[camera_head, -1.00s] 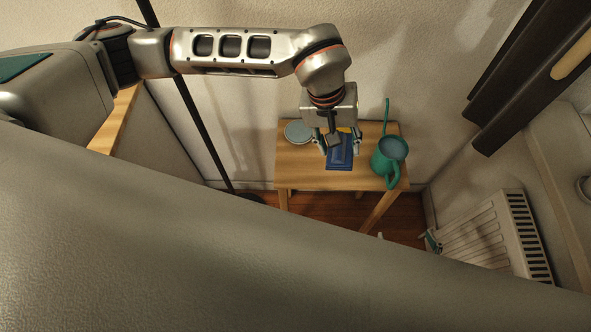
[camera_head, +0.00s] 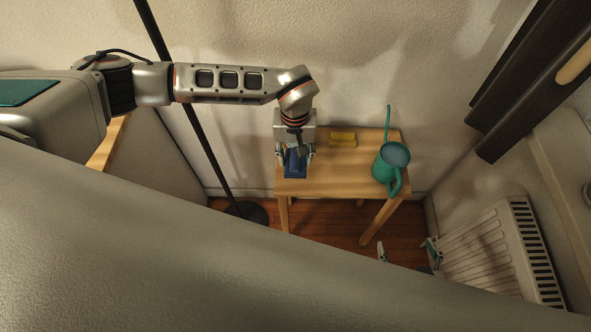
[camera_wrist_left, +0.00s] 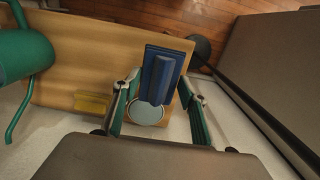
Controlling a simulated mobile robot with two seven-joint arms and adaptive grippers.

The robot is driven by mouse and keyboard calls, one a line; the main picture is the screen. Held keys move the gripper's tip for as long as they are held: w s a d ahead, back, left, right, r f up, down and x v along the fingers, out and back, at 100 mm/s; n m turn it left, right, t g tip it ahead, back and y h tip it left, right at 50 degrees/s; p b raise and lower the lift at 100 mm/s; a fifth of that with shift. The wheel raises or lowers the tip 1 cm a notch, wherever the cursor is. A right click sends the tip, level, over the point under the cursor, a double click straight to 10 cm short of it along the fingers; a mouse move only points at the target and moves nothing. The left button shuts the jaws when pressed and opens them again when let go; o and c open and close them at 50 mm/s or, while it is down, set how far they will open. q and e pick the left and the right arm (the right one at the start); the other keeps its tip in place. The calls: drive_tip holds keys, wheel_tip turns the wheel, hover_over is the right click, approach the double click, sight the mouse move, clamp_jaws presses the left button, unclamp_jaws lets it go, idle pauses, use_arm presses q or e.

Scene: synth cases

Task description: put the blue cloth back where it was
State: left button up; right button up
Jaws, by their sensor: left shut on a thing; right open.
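The blue cloth (camera_head: 296,168) is a folded, dark blue piece with a raised ridge, at the left end of the small wooden table (camera_head: 330,178). My left gripper (camera_head: 296,156) is shut on it, with its fingers on both sides. The cloth (camera_wrist_left: 160,72) also shows in the left wrist view, between the fingers of the left gripper (camera_wrist_left: 158,106), partly covering a pale round dish (camera_wrist_left: 145,112). I cannot tell whether the cloth touches the table. My right gripper (camera_head: 407,252) is open and empty at the lower right, only its fingertips showing.
A yellow block (camera_head: 342,139) lies at the table's back edge. A green watering can (camera_head: 388,168) with a tall spout stands at the right end. A dark pole on a round base (camera_head: 246,211) stands left of the table; a white radiator (camera_head: 490,255) is at right. The table's middle is clear.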

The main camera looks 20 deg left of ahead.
sight(295, 171)
use_arm(q)
wheel_tip(295, 171, down, 7)
drive_tip(key=shift+f, duration=0.2)
idle(0.3)
drive_tip(key=o, duration=1)
drive_tip(key=shift+r, duration=0.1)
